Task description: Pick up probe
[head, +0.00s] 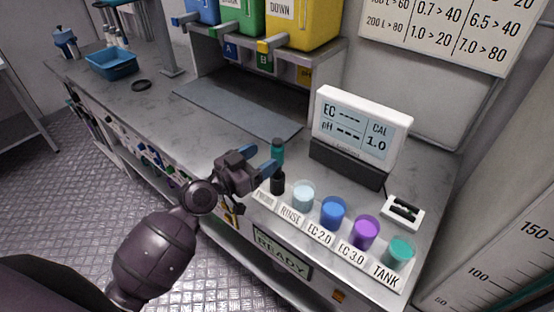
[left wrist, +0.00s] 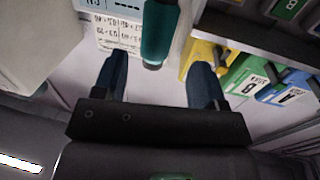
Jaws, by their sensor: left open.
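The probe has a teal upper body (head: 278,150) and stands upright in a black holder (head: 278,183) at the front edge of the counter, behind a small label. My left gripper (head: 261,160) has blue fingers and is open. It is just left of the probe, with its fingertips close to the teal body. In the left wrist view, the teal probe (left wrist: 157,38) shows between and slightly past the two open fingers (left wrist: 158,75). The gap between them is empty near the palm. I cannot tell whether a finger touches the probe. My right gripper is not in view.
Right of the probe stand labelled cups: rinse (head: 304,196), blue EC 2.0 (head: 333,212), purple EC 3.0 (head: 364,233) and teal tank (head: 399,253). An EC/pH meter (head: 360,125) stands behind them. A dark mat (head: 235,107) and bare counter lie to the left.

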